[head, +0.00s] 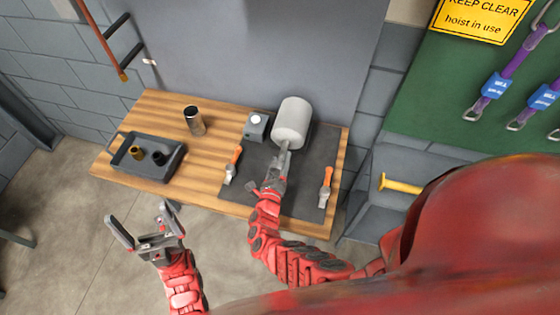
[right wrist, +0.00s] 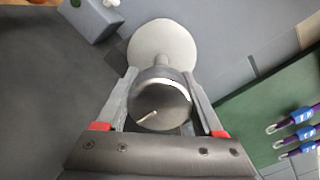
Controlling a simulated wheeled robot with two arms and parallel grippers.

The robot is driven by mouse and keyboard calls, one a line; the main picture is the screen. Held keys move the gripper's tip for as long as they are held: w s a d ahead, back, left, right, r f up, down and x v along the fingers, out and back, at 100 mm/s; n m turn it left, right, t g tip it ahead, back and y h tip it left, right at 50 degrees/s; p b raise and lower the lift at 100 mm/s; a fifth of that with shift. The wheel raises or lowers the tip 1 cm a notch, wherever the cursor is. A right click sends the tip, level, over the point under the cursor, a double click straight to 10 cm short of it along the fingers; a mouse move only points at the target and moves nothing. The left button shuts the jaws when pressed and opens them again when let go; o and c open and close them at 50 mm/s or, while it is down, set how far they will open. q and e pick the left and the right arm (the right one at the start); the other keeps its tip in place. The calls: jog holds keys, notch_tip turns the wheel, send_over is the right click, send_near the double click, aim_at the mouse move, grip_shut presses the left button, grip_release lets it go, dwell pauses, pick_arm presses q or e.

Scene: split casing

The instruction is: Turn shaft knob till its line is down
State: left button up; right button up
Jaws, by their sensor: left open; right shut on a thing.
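The shaft knob (right wrist: 165,102) is a dark grey round knob between the fingers of my right gripper (right wrist: 165,110), which is shut on it. Its face shows a short pale line (right wrist: 147,116), nearly level in the right wrist view, with its left end lower. Behind the knob is the pale grey, rounded casing (head: 292,122), also in the right wrist view (right wrist: 160,40). In the head view my right gripper (head: 283,158) reaches the casing's near end and hides the knob. My left gripper (head: 142,228) is open and empty, in front of the table.
A wall stands behind.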

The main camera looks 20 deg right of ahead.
aim_at(277, 173)
jog(key=o, duration=1.4)
jog(key=p+v, duration=0.1)
jog(key=v, duration=0.5)
jog(key=shift+s+a+p, duration=0.15)
jog(key=shift+s+p, duration=0.05)
jog(key=shift+p, duration=0.1)
jog(key=b+v, duration=0.1)
jog(key=v, duration=0.9)
jog(key=shift+f+b, duration=0.1)
jog(key=shift+b, duration=0.2)
jog(key=shift+s+a, duration=0.25)
jog(key=shift+s, duration=0.2)
